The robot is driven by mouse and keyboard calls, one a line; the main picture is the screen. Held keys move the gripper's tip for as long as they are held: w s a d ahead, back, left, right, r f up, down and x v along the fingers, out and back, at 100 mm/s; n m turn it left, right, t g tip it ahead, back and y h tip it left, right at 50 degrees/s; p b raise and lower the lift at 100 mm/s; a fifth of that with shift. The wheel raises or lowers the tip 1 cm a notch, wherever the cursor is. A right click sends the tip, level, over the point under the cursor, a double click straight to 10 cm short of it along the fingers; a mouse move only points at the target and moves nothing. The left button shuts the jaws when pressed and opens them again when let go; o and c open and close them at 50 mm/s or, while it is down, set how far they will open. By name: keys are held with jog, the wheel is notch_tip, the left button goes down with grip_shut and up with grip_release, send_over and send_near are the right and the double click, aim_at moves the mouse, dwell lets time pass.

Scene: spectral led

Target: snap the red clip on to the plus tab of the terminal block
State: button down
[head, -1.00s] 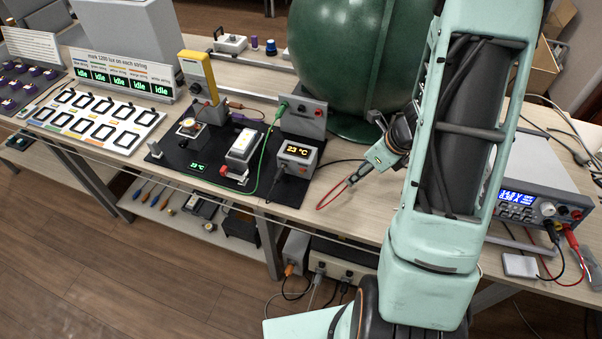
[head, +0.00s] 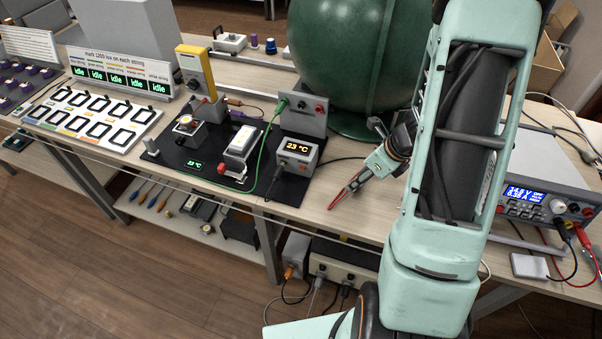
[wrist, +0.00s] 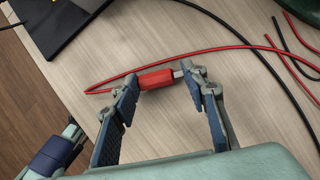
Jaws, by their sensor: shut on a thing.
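The red clip (wrist: 157,78) lies crosswise between my fingertips in the wrist view, with a pale metal end toward the right finger. My gripper (wrist: 163,82) is shut on it, above the bare wood. A red lead runs from the clip's left side and loops back to the right. In the head view, my gripper (head: 366,172) is to the right of the black mat, with the red lead (head: 342,194) below it. I cannot tell surely which part is the terminal block; a grey block (head: 302,116) with a green clip and a red post stands at the mat's back.
The black mat (head: 205,170) holds a display box (head: 297,155), a lamp unit (head: 240,147) and a yellow meter (head: 197,72). A green tank (head: 345,60) stands behind my gripper. A power supply (head: 540,175) is at right. Dark cables cross the wood.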

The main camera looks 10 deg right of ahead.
jog(key=shift+f, duration=0.3)
jog(key=c, duration=1.1)
grip_release()
jog(key=shift+r, duration=0.1)
jog(key=p+v, duration=0.2)
jog(key=v, duration=0.1)
jog(key=v, duration=1.2)
jog(key=shift+s, duration=0.1)
